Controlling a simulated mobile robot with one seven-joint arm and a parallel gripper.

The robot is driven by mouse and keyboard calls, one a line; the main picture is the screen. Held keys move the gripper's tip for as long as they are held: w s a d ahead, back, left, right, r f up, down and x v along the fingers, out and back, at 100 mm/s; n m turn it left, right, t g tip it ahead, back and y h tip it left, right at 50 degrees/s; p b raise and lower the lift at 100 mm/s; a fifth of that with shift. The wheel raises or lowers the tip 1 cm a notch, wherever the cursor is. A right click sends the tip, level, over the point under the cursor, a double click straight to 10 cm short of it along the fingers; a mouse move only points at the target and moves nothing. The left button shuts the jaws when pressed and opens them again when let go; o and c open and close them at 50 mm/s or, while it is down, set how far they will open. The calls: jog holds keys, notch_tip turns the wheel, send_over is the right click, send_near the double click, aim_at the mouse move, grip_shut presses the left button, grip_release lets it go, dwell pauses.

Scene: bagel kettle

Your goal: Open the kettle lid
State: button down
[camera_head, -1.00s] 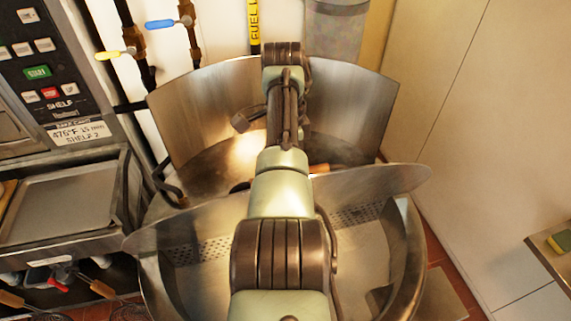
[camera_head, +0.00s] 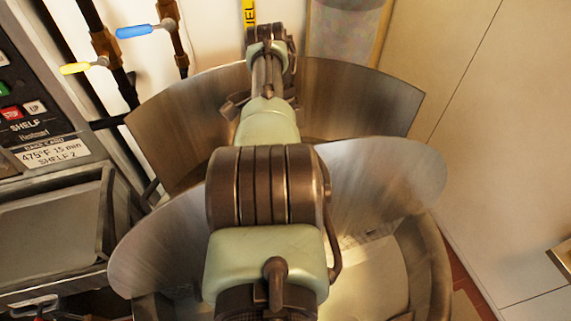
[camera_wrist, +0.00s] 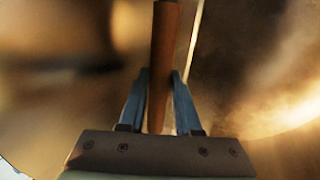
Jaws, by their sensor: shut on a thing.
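The kettle lid (camera_head: 385,185) is a wide metal disc, tilted up over the large steel kettle (camera_head: 430,270) in the head view. My arm crosses in front of its middle. In the wrist view an orange-brown rod, the lid handle (camera_wrist: 165,40), runs between the fingers of my gripper (camera_wrist: 159,85). The gripper is shut on this handle. In the head view the gripper and handle are hidden behind my arm and the lid.
A curved metal shield (camera_head: 360,100) stands behind the lid. Pipes with a blue valve handle (camera_head: 140,31) and a yellow one (camera_head: 85,67) are at the upper left. An oven panel (camera_head: 35,125) is on the left. A plain wall (camera_head: 500,140) is on the right.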

jog(key=shift+s+f, duration=0.25)
jog(key=shift+f, duration=0.2)
jog(key=c, duration=1.1)
grip_release()
jog(key=o, duration=0.5)
jog(key=shift+w, duration=0.2)
jog(key=shift+r, duration=0.1)
jog(key=shift+r, duration=0.2)
